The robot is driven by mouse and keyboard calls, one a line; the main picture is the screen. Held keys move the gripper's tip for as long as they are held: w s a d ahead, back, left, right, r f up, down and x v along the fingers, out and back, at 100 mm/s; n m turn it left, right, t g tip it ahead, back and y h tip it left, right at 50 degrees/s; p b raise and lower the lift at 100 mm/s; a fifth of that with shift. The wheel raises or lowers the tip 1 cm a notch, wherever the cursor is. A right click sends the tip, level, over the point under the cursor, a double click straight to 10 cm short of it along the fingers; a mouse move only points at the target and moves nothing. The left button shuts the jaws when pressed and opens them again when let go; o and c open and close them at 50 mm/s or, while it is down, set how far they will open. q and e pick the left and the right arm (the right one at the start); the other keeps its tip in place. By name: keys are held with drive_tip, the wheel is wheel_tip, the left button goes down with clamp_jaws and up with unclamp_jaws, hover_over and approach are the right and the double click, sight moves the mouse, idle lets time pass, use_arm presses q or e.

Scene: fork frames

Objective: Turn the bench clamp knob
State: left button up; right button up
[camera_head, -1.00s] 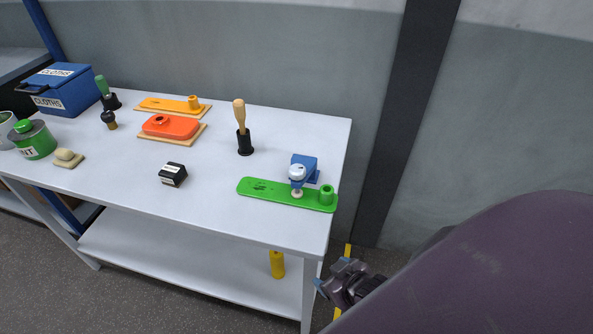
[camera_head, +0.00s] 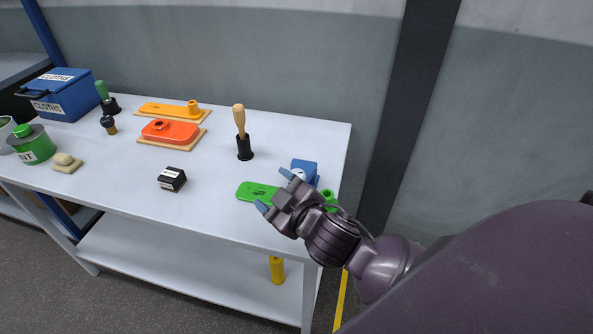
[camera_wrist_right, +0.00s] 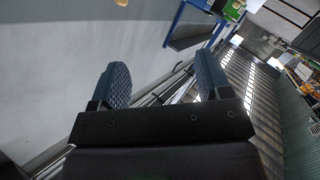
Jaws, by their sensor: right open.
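The bench clamp, with a blue body (camera_head: 308,167), stands near the right end of the white table. A sliver of its pale round knob (camera_head: 298,174) shows; the rest is hidden behind my right gripper. The green plate (camera_head: 250,190) under it is partly covered too, with its green socket (camera_head: 329,196) at the right. My right gripper (camera_head: 274,190) is open and empty, in front of the clamp in the head view; I cannot tell if it touches anything. In the right wrist view its two blue pads (camera_wrist_right: 162,82) stand apart with nothing between them. My left gripper is not in view.
A wooden-handled tool in a black holder (camera_head: 244,147) stands left of the clamp. A black labelled block (camera_head: 172,179), orange pieces (camera_head: 170,131), a green can (camera_head: 35,145) and a blue cloths box (camera_head: 62,95) stand further left. A yellow bottle (camera_head: 277,269) is on the lower shelf.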

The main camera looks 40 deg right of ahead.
drive_tip(key=w+a+r+n+y, duration=0.4)
drive_tip(key=a+r+n+y, duration=0.55)
drive_tip(key=n+y, duration=0.3)
drive_tip(key=n+g+h, duration=1.2)
drive_tip(key=n+g, duration=0.4)
drive_tip(key=n, duration=0.2)
approach(296, 171)
drive_tip(key=shift+m, duration=0.25)
drive_tip(key=f, duration=0.8)
drive_tip(key=shift+s+a+f, duration=0.2)
drive_tip(key=shift+a+f, duration=0.1)
drive_tip(key=shift+a, duration=0.1)
drive_tip(key=shift+f, duration=0.55)
drive_tip(key=shift+a+f, duration=0.1)
